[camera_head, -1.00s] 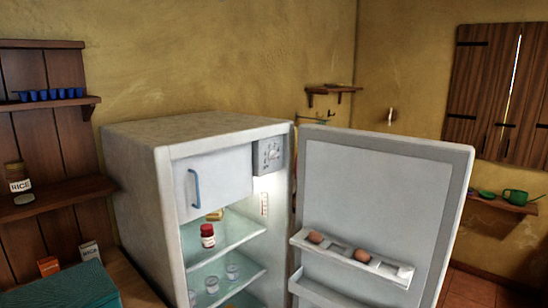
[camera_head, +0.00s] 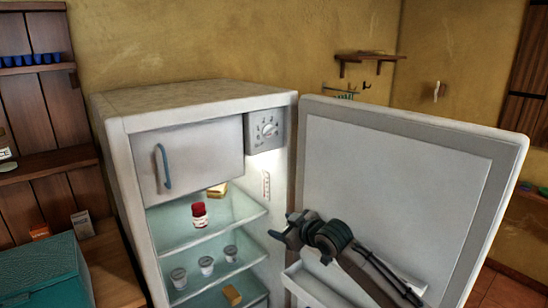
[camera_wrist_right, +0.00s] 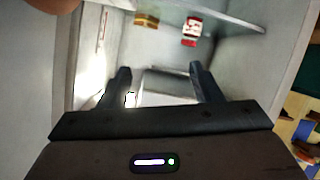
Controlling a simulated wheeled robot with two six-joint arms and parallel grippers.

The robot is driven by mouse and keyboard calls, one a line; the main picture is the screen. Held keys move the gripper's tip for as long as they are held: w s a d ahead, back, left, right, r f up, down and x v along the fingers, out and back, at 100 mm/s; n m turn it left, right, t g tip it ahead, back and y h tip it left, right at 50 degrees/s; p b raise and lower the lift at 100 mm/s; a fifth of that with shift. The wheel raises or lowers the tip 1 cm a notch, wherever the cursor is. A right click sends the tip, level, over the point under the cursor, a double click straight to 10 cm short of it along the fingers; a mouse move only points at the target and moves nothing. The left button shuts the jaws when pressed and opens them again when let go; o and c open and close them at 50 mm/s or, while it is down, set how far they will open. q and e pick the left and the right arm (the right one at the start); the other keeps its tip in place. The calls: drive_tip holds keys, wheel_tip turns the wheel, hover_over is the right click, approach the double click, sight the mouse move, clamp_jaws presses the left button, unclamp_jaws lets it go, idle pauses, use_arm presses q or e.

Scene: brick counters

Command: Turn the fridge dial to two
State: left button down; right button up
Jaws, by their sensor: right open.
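The fridge (camera_head: 110,135) stands open at the left of centre in the head view. Its round dial (camera_head: 269,129) is on a grey panel (camera_head: 253,140) at the upper right, beside the freezer flap (camera_head: 190,165). The dial's setting is too small to read. My right gripper (camera_head: 282,230) is in front of the fridge opening, below and apart from the dial. In the right wrist view its two fingers (camera_wrist_right: 160,82) are spread with nothing between them. The dial does not show in that view. My left gripper is not in view.
The open fridge door (camera_head: 390,195) stands to the right, with my right arm in front of it. A red-capped jar (camera_head: 199,217) and several small cups (camera_head: 206,266) sit on the fridge shelves. A teal box (camera_head: 45,272) is at the lower left.

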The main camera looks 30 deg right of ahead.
drive_tip(key=w+d+r+t, duration=0.1)
drive_tip(key=w+d+r, duration=0.1)
drive_tip(key=r, duration=0.4)
drive_tip(key=w+d+r+t, duration=0.1)
drive_tip(key=d+r, duration=0.1)
drive_tip(key=r, duration=0.3)
drive_tip(key=t, duration=0.2)
approach(270, 132)
drive_tip(key=shift+n, duration=0.3)
drive_tip(key=w, duration=0.2)
drive_tip(key=w+p, duration=0.1)
drive_tip(key=w, duration=0.2)
drive_tip(key=w+p, duration=0.1)
drive_tip(key=w, duration=0.2)
drive_tip(key=shift+d+f, duration=0.1)
drive_tip(key=shift+f, duration=0.25)
drive_tip(key=c, duration=1)
